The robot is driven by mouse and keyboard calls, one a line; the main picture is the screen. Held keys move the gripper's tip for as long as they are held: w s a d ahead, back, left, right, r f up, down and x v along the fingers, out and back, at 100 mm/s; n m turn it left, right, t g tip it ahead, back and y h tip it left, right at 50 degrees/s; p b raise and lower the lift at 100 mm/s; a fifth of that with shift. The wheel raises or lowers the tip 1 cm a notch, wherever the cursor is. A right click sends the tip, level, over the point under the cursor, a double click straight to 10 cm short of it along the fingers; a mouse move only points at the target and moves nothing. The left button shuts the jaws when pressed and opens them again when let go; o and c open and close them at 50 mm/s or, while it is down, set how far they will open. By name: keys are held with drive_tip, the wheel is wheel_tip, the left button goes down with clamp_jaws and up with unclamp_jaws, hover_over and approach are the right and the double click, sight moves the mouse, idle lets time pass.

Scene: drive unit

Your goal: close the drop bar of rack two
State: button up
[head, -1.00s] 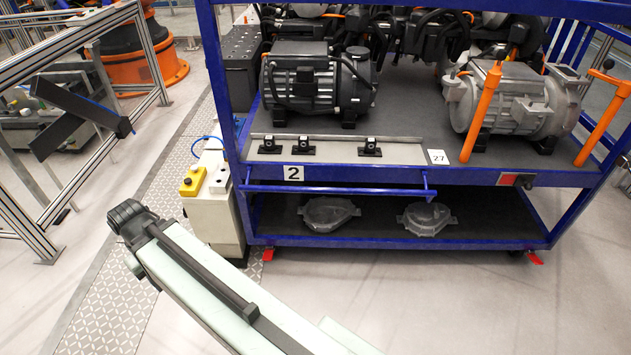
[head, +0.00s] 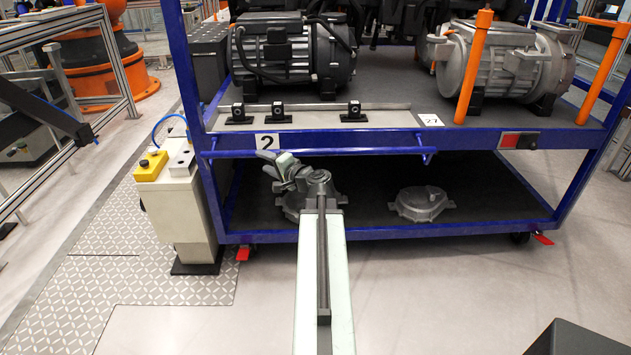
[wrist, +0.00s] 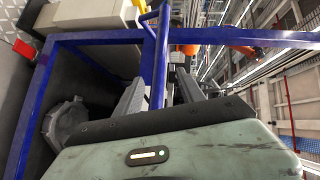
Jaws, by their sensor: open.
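Rack two is the blue rack (head: 470,139) with a "2" label (head: 267,141) on its front edge. Its drop bar (head: 350,152) is a thin blue bar held out on short arms, level, just below and in front of the middle shelf's edge. My gripper (head: 274,161) is at the left part of the bar. In the wrist view my gripper (wrist: 158,80) is open, and the blue bar (wrist: 160,50) runs between its two fingers. I cannot tell whether either finger touches it.
Motors (head: 290,52) and small black brackets (head: 280,113) stand on the shelf above. Two grey castings lie on the lower shelf, one (head: 424,203) in clear view. A white post with a yellow box (head: 151,166) stands left of the rack. The floor in front is clear.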

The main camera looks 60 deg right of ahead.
sight(320, 154)
drive_tip(key=s+d+m+h+b, duration=0.1)
drive_tip(key=s+d+m+h, duration=0.1)
drive_tip(key=s+d, duration=0.2)
drive_tip(key=s+d+f+m+h+b, duration=0.1)
drive_tip(key=s+d+m+h, duration=0.1)
drive_tip(key=s+d, duration=0.2)
drive_tip(key=s+d+f+m+h+b, duration=0.1)
drive_tip(key=s+d+m+h, duration=0.1)
drive_tip(key=s+d, duration=0.3)
drive_tip(key=shift+d+f+b, duration=0.1)
drive_tip(key=shift+d+b, duration=0.15)
drive_tip(key=shift+b, duration=0.05)
drive_tip(key=shift+s, duration=0.1)
drive_tip(key=x, duration=0.8)
drive_tip(key=shift+p, duration=0.3)
clamp_jaws()
drive_tip(key=shift+w+r+p, duration=0.2)
drive_tip(key=shift+r+p, duration=0.1)
drive_tip(key=shift+p, duration=0.4)
